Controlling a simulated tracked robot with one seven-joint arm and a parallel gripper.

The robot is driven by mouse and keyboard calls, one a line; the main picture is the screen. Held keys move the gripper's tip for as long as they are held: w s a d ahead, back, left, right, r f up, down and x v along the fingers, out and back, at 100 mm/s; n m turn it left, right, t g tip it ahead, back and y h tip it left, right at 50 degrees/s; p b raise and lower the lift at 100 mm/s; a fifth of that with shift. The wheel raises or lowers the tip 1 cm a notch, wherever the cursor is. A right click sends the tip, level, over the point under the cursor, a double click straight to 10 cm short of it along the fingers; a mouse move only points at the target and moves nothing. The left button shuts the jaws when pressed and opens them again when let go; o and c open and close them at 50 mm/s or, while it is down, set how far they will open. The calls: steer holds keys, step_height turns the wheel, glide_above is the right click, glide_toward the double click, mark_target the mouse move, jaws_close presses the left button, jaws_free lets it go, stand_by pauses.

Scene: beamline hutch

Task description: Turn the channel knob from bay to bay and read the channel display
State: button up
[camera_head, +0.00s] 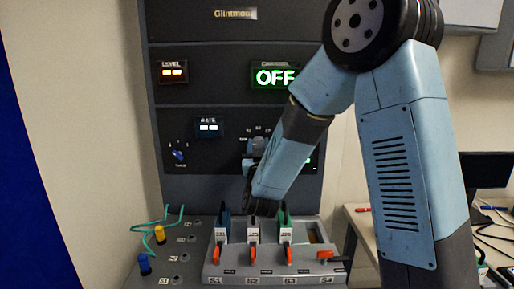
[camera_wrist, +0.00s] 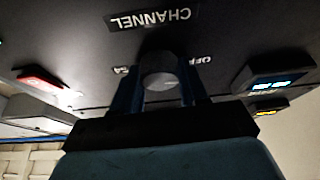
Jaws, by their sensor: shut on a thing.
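The channel display (camera_head: 276,77) on the dark rack panel reads OFF in bright green-white characters. The channel knob (camera_wrist: 162,66) is a round grey knob under the CHANNEL label (camera_wrist: 150,18), which appears upside down in the wrist view. An OFF mark (camera_wrist: 192,60) and an S4 mark (camera_wrist: 121,70) show on either side of it. My gripper (camera_wrist: 161,88) is shut on the knob, one finger on each side. I cannot tell where the knob's pointer is.
Below the panel is a grey bay unit (camera_head: 225,268) with blue, white and green modules and red levers; the rightmost lever lies sideways. A small blue knob (camera_head: 178,154) is at left. Yellow and blue plugs (camera_head: 159,233) with green cable stand lower left. A desk is at right.

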steer(key=shift+a, duration=0.1)
steer(key=m+h, duration=0.2)
steer(key=m, duration=0.1)
steer(key=m+h, duration=0.1)
steer(key=m, duration=0.2)
steer(key=shift+m+g+h, duration=0.3)
steer(key=shift+h, duration=0.1)
steer(key=shift+m+g+h, duration=0.4)
steer(key=shift+m+h, duration=0.5)
steer(key=shift+m, duration=1.2)
steer(key=o, duration=1.1)
steer(key=shift+c, duration=0.2)
steer(key=shift+s, duration=0.1)
steer(key=v, duration=1.3)
steer(key=shift+s+f, duration=0.15)
steer(key=shift+s, duration=0.15)
